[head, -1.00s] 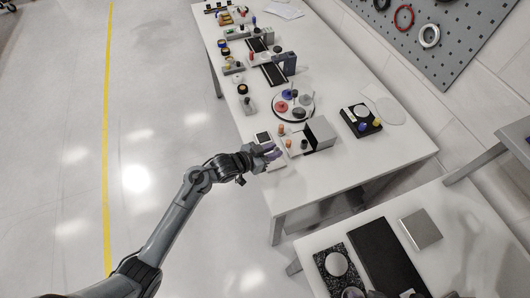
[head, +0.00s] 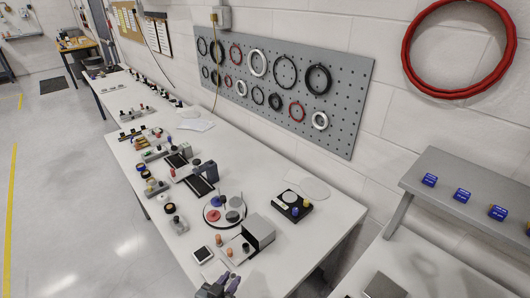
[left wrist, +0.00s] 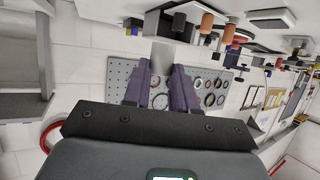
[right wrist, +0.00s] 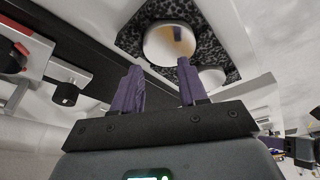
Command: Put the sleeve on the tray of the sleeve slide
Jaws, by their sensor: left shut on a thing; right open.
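My left gripper (head: 218,288) is at the bottom edge of the head view, by the table's near edge. In the left wrist view its purple fingers (left wrist: 162,85) are shut on a small pale grey piece, seemingly the sleeve (left wrist: 163,56), which sticks out past the tips. What looks like the sleeve slide, a grey box (head: 259,231) on a light base with orange knobs (head: 229,252), stands just beyond this gripper. Orange knobs (left wrist: 207,22) show past the fingers in the left wrist view. My right gripper (right wrist: 160,85) is open and empty, near a round shiny piece (right wrist: 170,42) on a speckled plate.
A round tray (head: 225,210) with coloured pieces stands behind the slide. A grey shelf (head: 470,190) is at the right.

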